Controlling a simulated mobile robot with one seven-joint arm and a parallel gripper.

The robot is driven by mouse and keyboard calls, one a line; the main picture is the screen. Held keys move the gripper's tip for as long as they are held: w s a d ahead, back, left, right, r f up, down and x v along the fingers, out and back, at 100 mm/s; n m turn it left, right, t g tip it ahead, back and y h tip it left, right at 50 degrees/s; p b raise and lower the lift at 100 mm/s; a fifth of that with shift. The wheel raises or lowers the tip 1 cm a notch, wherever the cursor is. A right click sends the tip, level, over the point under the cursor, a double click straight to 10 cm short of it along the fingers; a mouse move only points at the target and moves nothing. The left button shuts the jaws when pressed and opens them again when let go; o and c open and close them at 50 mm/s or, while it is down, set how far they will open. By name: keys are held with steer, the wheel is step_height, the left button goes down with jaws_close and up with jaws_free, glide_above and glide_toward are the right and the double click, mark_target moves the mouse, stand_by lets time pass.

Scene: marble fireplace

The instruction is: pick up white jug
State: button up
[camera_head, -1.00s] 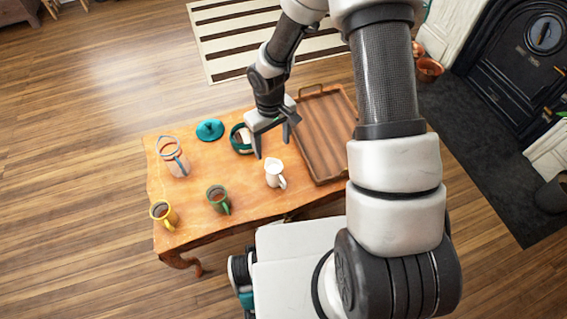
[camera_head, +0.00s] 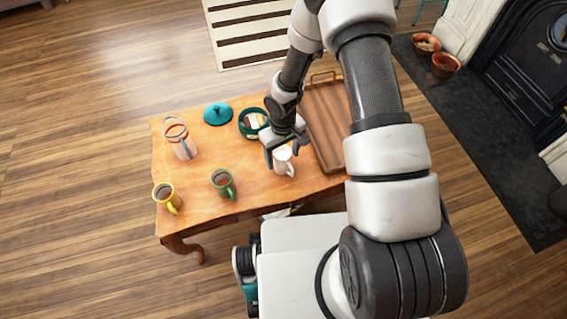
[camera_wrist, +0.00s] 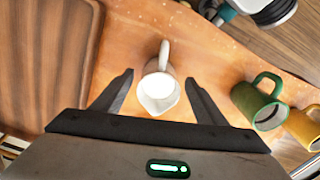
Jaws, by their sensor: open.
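The white jug (camera_head: 283,162) stands upright on the wooden table (camera_head: 230,180), left of the tray. In the wrist view the jug (camera_wrist: 158,90) shows from above, with its handle pointing to the top of the picture and a pale inside. My gripper (camera_head: 283,157) is open right at the jug. In the wrist view the two fingers of my gripper (camera_wrist: 157,78) lie on either side of the jug, with a gap on each side. Part of the jug's top is hidden by my gripper in the head view.
A wooden tray (camera_head: 327,130) lies close on the right. Bare tabletop lies left of the jug.

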step_height(320, 180, down, 4)
steer(key=shift+r+b, duration=0.2)
steer(key=shift+b, duration=0.2)
steer(key=shift+d+r, duration=0.1)
steer(key=c, duration=1.3)
steer(key=shift+c, duration=0.5)
steer(key=shift+r, duration=0.1)
